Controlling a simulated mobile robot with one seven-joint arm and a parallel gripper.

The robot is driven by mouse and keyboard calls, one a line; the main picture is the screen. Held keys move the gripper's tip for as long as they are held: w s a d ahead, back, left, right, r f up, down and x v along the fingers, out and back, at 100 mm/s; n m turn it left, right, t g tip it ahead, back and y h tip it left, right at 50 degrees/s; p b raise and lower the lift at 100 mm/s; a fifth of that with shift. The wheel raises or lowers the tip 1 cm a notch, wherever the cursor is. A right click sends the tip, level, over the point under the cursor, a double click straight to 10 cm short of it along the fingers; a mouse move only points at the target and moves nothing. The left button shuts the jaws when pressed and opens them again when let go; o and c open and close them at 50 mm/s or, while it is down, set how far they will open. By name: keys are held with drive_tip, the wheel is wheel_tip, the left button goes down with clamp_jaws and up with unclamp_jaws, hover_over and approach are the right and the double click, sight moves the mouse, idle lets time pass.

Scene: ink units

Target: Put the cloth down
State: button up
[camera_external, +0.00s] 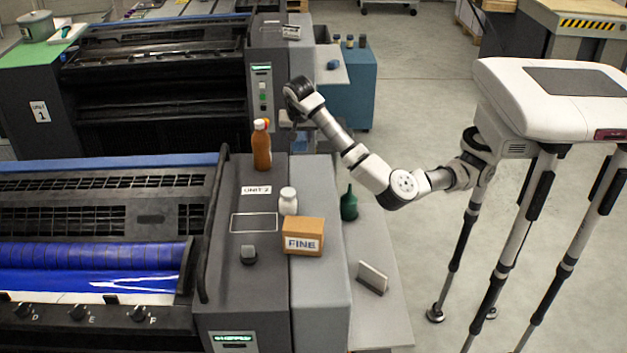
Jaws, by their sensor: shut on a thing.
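My gripper (291,123) points down above the far end of the unit 2 console, at the right of an orange-brown bottle (262,147). It is small and dark in this view, and its fingers are hard to make out. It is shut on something. A small blue patch (300,141) shows just below it and looks like the cloth, mostly hidden by the gripper and the arm. I cannot tell whether the cloth touches a surface.
The unit 2 console (215,270) carries a white jar (288,201), an empty white-outlined rectangle (254,223), a box marked FINE (303,236) and a dark knob (248,255). A side shelf (385,310) holds a green bottle (349,204) and an upright plate (373,278).

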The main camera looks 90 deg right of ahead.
sight(300, 147)
wheel_tip(300, 147, down, 10)
drive_tip(key=shift+r+p, duration=0.1)
drive_tip(key=shift+p, duration=0.5)
drive_tip(key=o, duration=1)
drive_tip(key=shift+f, duration=0.2)
drive_tip(key=shift+c, duration=0.2)
drive_tip(key=b+v, duration=0.2)
drive_tip(key=v, duration=1)
drive_tip(key=shift+r, duration=0.15)
